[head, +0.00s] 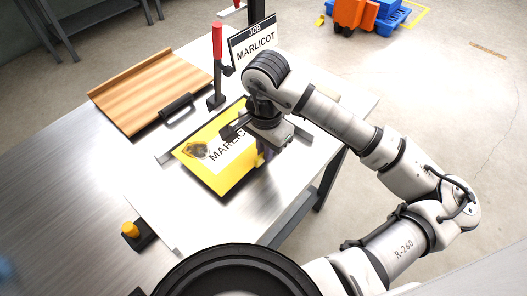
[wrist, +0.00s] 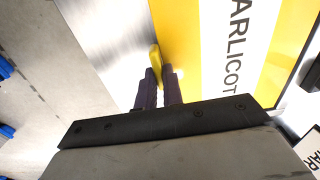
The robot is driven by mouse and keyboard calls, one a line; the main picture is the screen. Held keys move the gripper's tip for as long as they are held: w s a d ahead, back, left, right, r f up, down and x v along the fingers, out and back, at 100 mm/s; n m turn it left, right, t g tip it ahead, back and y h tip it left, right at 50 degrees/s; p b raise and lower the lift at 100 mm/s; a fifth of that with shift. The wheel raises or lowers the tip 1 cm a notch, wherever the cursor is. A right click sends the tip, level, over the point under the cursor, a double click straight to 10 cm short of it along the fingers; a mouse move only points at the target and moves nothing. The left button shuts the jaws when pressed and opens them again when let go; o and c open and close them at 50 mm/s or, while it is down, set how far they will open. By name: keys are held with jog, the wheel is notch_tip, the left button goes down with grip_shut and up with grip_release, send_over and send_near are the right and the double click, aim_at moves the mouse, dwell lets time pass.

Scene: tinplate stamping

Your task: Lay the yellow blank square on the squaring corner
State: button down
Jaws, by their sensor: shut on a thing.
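The yellow blank (head: 221,183) is a flat sheet with a white panel lettered MARLICOT and a dark picture. It lies over the metal table in the head view, and its edge fills the upper right of the wrist view (wrist: 184,40). My gripper (head: 263,157) is at its right edge. The purple-dark fingers in the wrist view (wrist: 160,75) are shut on a small yellow tab at that edge. A thin grey rail (head: 164,157), probably part of the squaring corner, shows just past the blank's left corner. The blank and my arm hide the rest. I cannot tell whether the edges touch.
A wooden board (head: 150,85) and a black handle (head: 177,107) lie at the upper left. A red-handled lever (head: 217,45) and a MARLICOT job sign (head: 252,42) stand behind the blank.

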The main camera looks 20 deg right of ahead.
jog(key=shift+f, duration=1.2)
jog(key=shift+f, duration=0.15)
jog(key=c, duration=1.5)
grip_release()
jog(key=shift+c, duration=0.2)
notch_tip(320, 180, up, 12)
jog(key=b, duration=0.2)
jog(key=shift+r, duration=0.2)
